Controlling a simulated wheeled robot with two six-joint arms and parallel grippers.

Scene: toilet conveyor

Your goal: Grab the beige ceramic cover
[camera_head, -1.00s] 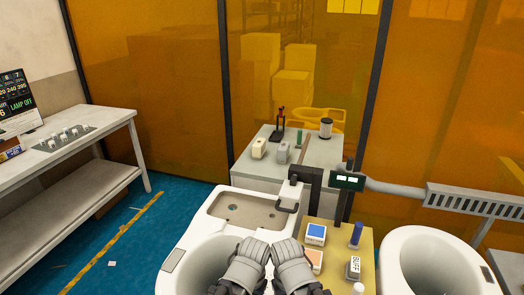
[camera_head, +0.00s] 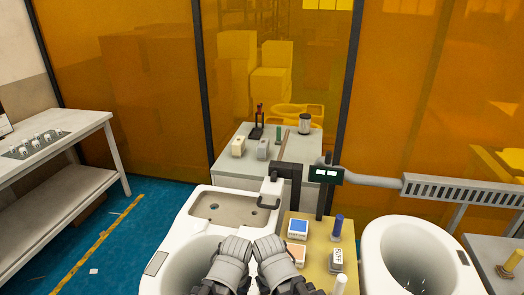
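A small beige block (camera_head: 238,147), which looks like the beige ceramic cover, stands on the grey table (camera_head: 230,170) at the back middle. A similar grey block (camera_head: 263,149) stands just right of it. My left gripper (camera_head: 235,246) and my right gripper (camera_head: 267,244) are side by side at the bottom middle, in front of the white toilet body. Both are well short of the table and away from the beige block. Their fingers are seen from behind, so I cannot tell their opening.
A white toilet body (camera_head: 186,225) lies between me and the table. A yellowish stand (camera_head: 315,245) with small blocks and bottles is to its right, beside a second white toilet (camera_head: 377,240). A dark post with a grey arm (camera_head: 365,180) rises near the table's right side.

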